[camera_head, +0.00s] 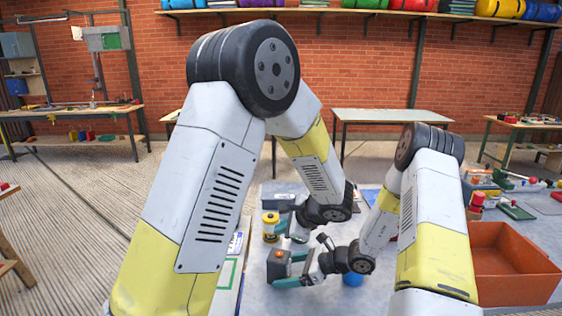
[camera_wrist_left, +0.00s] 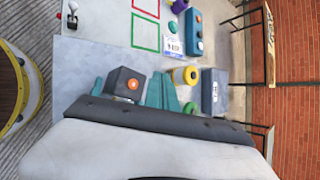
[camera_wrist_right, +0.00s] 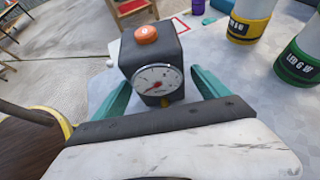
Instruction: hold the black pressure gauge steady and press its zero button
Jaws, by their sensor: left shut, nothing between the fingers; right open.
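The black pressure gauge (camera_head: 277,267) is a dark box with an orange button on top, upright on the grey table. In the right wrist view, the gauge (camera_wrist_right: 152,65) shows its round white dial towards me. My right gripper (camera_wrist_right: 161,78) is open, with teal fingers on either side of the gauge; I cannot tell if they touch it. My left gripper (camera_head: 283,226) is shut and empty, behind the gauge. In the left wrist view, its teal fingers (camera_wrist_left: 160,90) are beside the gauge (camera_wrist_left: 124,84), whose orange zero button (camera_wrist_left: 133,84) is uncovered.
A yellow container (camera_head: 270,226) stands close to my left gripper. In the left wrist view, a blue box with buttons (camera_wrist_left: 194,32) and a grey box (camera_wrist_left: 214,92) lie nearby. An orange bin (camera_head: 512,262) is at the right. My two forearms are close together.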

